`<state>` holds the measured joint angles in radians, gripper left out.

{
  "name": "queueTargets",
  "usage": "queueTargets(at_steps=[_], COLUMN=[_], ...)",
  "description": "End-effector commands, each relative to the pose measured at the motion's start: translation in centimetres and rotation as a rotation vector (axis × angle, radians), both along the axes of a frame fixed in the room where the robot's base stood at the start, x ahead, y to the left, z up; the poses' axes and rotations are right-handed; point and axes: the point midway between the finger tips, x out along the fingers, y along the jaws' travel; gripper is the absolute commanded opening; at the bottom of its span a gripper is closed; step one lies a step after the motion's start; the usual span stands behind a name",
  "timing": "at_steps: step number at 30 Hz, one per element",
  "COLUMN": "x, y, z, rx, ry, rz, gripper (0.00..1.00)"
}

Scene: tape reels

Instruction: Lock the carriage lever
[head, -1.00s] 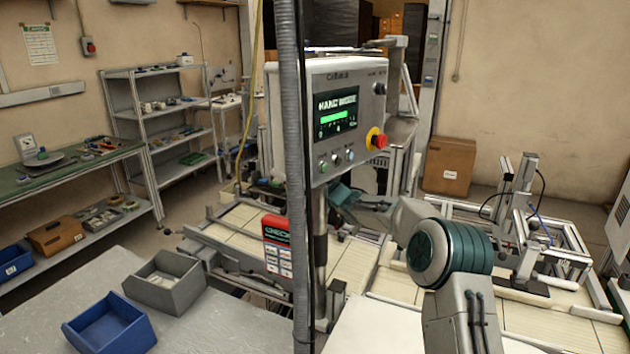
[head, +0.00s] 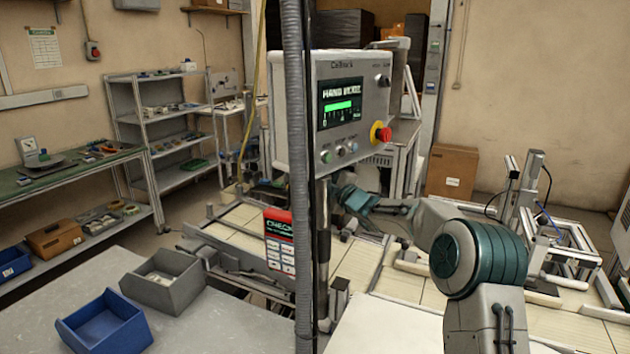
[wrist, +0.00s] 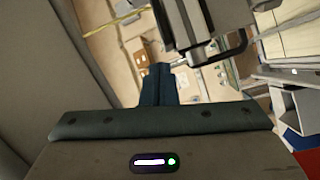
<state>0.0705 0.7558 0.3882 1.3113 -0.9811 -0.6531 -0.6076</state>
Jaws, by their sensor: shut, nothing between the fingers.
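In the wrist view my gripper (wrist: 154,72) is shut and empty, its two dark teal fingers pressed together. Close to the fingertips, to their right, is a metal bar assembly (wrist: 188,20) with a thin pale pin and a dark bent handle (wrist: 234,50). I cannot tell whether this handle is the carriage lever, nor whether the fingers touch the pin. In the head view my arm reaches left behind the control panel (head: 345,105) and its post. The fingers and any lever there are hidden.
A grey bin (head: 180,295) and a blue bin (head: 105,325) stand on the grey table at the lower left. A red check card (head: 279,240) hangs by the post. Light conveyor slats (head: 355,262) run behind. A metal frame (head: 525,215) stands at the right.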

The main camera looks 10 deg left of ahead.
Motion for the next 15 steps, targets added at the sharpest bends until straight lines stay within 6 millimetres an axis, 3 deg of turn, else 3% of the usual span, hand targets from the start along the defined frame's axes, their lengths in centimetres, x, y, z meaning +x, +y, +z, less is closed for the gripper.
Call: queueTargets(at_steps=[15], x=[-0.15], y=[-0.51], z=[-0.65], rx=[-0.002], ry=[0.002], rz=[-0.002], gripper=[0.0])
